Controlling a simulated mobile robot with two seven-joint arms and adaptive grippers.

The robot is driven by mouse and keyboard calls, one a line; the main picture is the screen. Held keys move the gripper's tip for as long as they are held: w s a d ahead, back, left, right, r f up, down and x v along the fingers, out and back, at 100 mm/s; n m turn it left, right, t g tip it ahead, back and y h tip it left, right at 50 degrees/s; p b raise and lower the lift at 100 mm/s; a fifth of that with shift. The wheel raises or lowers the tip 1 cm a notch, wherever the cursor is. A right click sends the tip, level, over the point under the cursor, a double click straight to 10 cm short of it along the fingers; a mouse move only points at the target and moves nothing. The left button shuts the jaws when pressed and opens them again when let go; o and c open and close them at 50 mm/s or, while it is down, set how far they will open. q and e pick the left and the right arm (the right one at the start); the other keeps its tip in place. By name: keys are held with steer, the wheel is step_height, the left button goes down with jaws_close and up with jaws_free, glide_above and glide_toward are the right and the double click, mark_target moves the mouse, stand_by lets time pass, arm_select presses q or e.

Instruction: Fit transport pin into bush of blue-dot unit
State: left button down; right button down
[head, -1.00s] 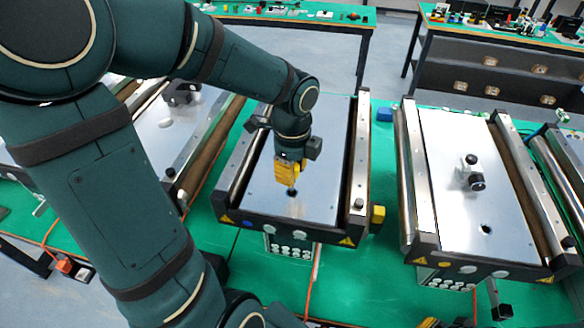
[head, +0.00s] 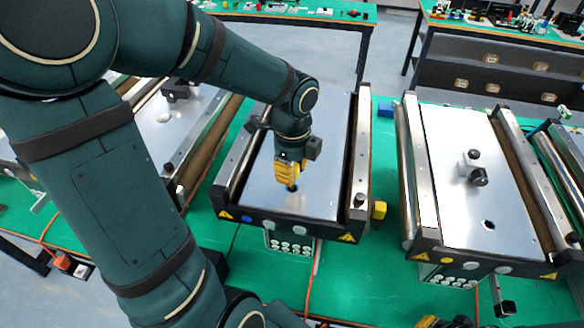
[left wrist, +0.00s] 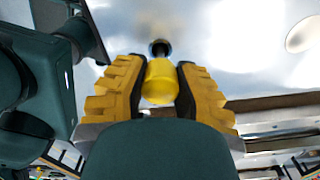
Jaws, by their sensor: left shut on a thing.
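The blue-dot unit is the middle conveyor, with a blue dot (head: 247,219) on its front bar and a bare metal plate (head: 325,150). My left gripper (head: 287,178) is over the front part of this plate. Its yellow fingers, also in the left wrist view (left wrist: 160,85), are shut on the transport pin's yellow knob (left wrist: 160,82). A dark, round part (left wrist: 160,48) shows beyond the knob, at the plate. The bush is hidden or merges with this dark part, so I cannot tell how deep the pin sits. Yellow finger parts of my right gripper (head: 430,322) show at the bottom edge.
A second conveyor (head: 430,185) stands to the right, with a dark knobbed part (head: 474,170) and an open hole (head: 488,225). A yellow block (head: 379,210) and a blue block (head: 385,110) are beside the middle unit. Green bench shows between the units.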

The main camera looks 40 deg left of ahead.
arm_select(q)
steer(key=shift+f, duration=0.15)
steer(key=shift+c, duration=0.5)
jaws_free()
steer(key=shift+r+p, duration=0.45)
steer(key=shift+r, duration=0.1)
steer(key=shift+r+p, duration=2.7)
steer(key=shift+r, duration=0.3)
